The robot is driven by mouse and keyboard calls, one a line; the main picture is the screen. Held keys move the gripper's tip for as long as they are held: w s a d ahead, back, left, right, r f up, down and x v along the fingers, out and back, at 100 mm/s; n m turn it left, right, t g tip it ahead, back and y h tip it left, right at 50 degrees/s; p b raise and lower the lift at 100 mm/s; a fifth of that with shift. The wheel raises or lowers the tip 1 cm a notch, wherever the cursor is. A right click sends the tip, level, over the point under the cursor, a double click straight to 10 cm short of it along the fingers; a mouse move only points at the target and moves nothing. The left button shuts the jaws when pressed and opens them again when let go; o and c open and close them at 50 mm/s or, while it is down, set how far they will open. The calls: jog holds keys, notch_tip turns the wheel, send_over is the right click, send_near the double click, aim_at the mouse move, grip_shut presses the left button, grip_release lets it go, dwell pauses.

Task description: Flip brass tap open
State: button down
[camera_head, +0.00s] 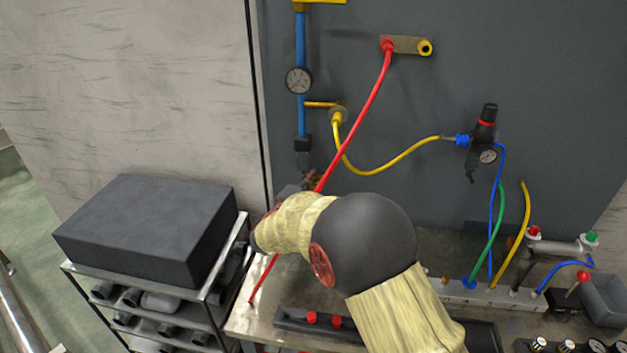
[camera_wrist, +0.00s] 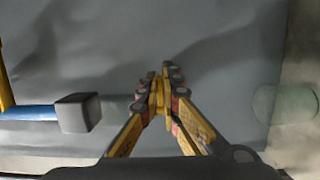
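In the head view a brass tap piece (camera_head: 320,104) sticks out sideways from the blue vertical pipe (camera_head: 300,60), ending at a round fitting with a yellow hose. Another yellow bar (camera_head: 325,2) is cut off by the top edge. I cannot tell for sure which is the tap's lever. In the wrist view, the blue pipe (camera_wrist: 30,112) ends in a dark grey block (camera_wrist: 78,112), left of my gripper (camera_wrist: 163,75); a yellow piece (camera_wrist: 5,85) shows at the left edge. My gripper's yellow fingers converge with tips together, seemingly empty. My arm mostly hides the gripper in the head view.
A gauge (camera_head: 299,80) sits on the pipe. A red hose (camera_head: 365,105) hangs across the panel, close to my wrist. A regulator (camera_head: 485,130) with blue hose is to the right. A dark box (camera_head: 148,225) stands on a rack at left.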

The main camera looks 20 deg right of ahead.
jog(key=t+y+b, duration=0.1)
jog(key=b, duration=0.1)
jog(key=n+y+b, duration=0.1)
jog(key=b, duration=0.1)
jog(key=n+t+b, duration=0.1)
jog(key=b, duration=0.1)
jog(key=shift+w+d+f+t+y, duration=0.15)
jog(key=shift+w+d+t+y, duration=0.15)
jog(key=shift+y, duration=0.1)
jog(key=shift+n+y+b, duration=0.3)
jog(key=shift+n+b, duration=0.05)
jog(key=shift+n, duration=0.05)
jog(key=c, duration=2)
grip_release()
jog(key=shift+a, duration=0.1)
jog(key=v, duration=1.2)
